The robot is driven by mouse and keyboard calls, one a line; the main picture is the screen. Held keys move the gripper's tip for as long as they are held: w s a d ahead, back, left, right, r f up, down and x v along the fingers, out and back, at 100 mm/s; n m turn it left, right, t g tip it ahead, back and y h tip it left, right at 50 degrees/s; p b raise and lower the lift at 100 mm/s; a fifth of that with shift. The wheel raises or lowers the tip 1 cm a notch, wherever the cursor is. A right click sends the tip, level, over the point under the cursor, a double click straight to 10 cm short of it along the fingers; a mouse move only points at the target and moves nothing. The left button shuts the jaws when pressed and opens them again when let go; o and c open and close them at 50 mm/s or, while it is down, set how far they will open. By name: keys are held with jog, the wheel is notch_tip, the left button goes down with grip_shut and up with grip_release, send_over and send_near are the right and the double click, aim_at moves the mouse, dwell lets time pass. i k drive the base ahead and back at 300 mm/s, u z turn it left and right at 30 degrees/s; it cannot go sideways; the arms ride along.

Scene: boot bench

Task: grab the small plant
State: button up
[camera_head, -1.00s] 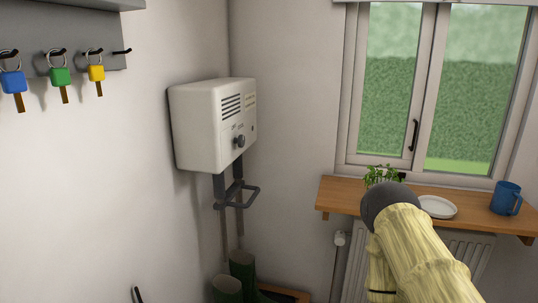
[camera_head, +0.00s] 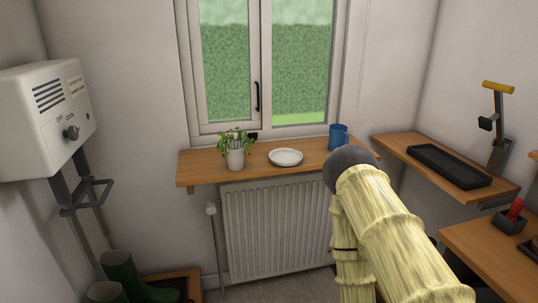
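The small plant (camera_head: 236,150) has green leaves and stands upright in a white pot. It is near the left end of the wooden window shelf (camera_head: 205,169), in front of the window. My arm reaches in from the lower right of the head view, wrapped in a pale yellow cover with a dark rounded part at its far bend. The arm is to the right of the plant and apart from it. My gripper cannot be seen in this view.
A white saucer (camera_head: 286,157) and a blue mug (camera_head: 339,136) stand on the same shelf, right of the plant. A radiator (camera_head: 275,230) is below. A white box (camera_head: 45,115) hangs at left above green boots (camera_head: 121,272). A side shelf (camera_head: 400,150) holds a black tray (camera_head: 448,166).

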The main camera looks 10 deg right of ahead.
aim_at(234, 151)
jog(key=k, duration=0.5)
jog(key=z, duration=1.15)
jog(key=i, duration=1.1)
jog(key=u, duration=1.6)
